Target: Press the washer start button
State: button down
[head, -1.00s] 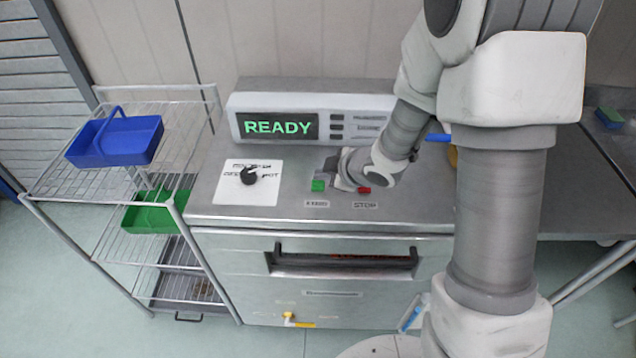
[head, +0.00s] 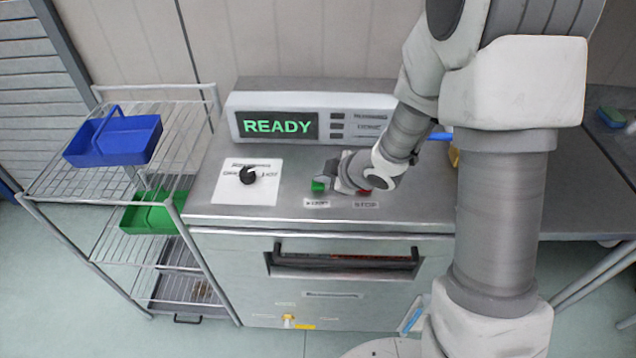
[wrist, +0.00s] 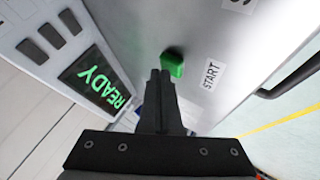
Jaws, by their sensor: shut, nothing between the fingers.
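The washer (head: 225,190) is a steel machine whose display (head: 277,125) reads READY in green. The green start button (head: 318,187) sits on its top beside a START label (head: 316,203). The red stop button (head: 364,189) is mostly hidden by my gripper. My gripper (head: 328,180) is shut and empty, with its tips right by the green button. In the wrist view the shut fingertips (wrist: 160,74) reach the near side of the green button (wrist: 172,63). I cannot tell whether they touch it.
A black knob (head: 248,175) on a white plate is left of the buttons. A wire rack (head: 75,180) with a blue basket (head: 118,139) and a green bin (head: 150,216) stands at the left. A steel table (head: 590,180) is at the right.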

aim_at(323, 185)
jog(key=shift+f, duration=0.3)
jog(key=shift+r, duration=0.1)
dwell(0.3)
jog(key=shift+r+p, duration=0.6)
jog(key=shift+r, duration=0.2)
notch_tip(323, 185, up, 5)
jog(key=p, duration=0.4)
jog(key=shift+r+p, duration=0.1)
jog(key=shift+p, duration=0.2)
